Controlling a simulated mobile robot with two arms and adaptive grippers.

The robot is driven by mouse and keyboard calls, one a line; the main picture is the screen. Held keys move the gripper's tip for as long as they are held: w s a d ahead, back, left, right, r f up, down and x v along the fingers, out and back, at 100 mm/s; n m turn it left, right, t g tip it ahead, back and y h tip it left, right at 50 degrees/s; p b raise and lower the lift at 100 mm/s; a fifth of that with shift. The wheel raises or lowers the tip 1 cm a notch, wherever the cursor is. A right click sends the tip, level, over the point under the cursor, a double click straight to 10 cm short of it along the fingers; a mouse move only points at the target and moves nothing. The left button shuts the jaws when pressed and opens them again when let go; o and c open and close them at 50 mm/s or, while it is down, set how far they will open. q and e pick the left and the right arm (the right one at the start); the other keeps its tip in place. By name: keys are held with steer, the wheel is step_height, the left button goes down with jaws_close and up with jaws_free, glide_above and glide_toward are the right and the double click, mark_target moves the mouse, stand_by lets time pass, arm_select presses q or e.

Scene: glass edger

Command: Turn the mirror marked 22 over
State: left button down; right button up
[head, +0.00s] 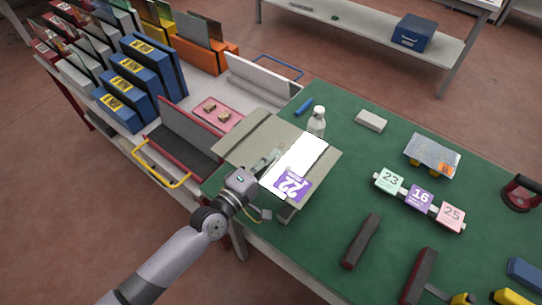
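The mirror marked 22 (304,155) is a bright white pane with a purple label reading 22 (291,187) at its near end. It lies on a flat brown cardboard sheet (243,138) on the green-topped table. My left gripper (272,158) reaches in from the lower left and its fingers are at the mirror's left edge. The fingers are small and overlap the edge, so I cannot tell whether they grip it. My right gripper is out of view.
A white bottle (316,123) stands just beyond the mirror. Blocks labelled 23, 16 and 25 (420,197) and another pane (432,155) are to the right. A dark-red tool (361,241) lies nearer. Racks with blue boxes (133,82) stand left.

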arm_select(q)
step_height(320, 180, down, 11)
steer(key=b, duration=0.9)
steer(key=shift+r+b, duration=0.15)
steer(key=shift+b, duration=0.2)
steer(key=shift+f+b, duration=1.1)
steer(key=shift+f, duration=0.05)
steer(key=shift+f+b, duration=0.4)
steer(key=shift+f, duration=0.05)
steer(key=c, duration=2.3)
jaws_free()
steer(key=o, duration=0.5)
steer(key=shift+o, duration=0.4)
steer(key=shift+f, duration=0.25)
steer(key=v, duration=1.2)
steer(key=shift+r, duration=0.15)
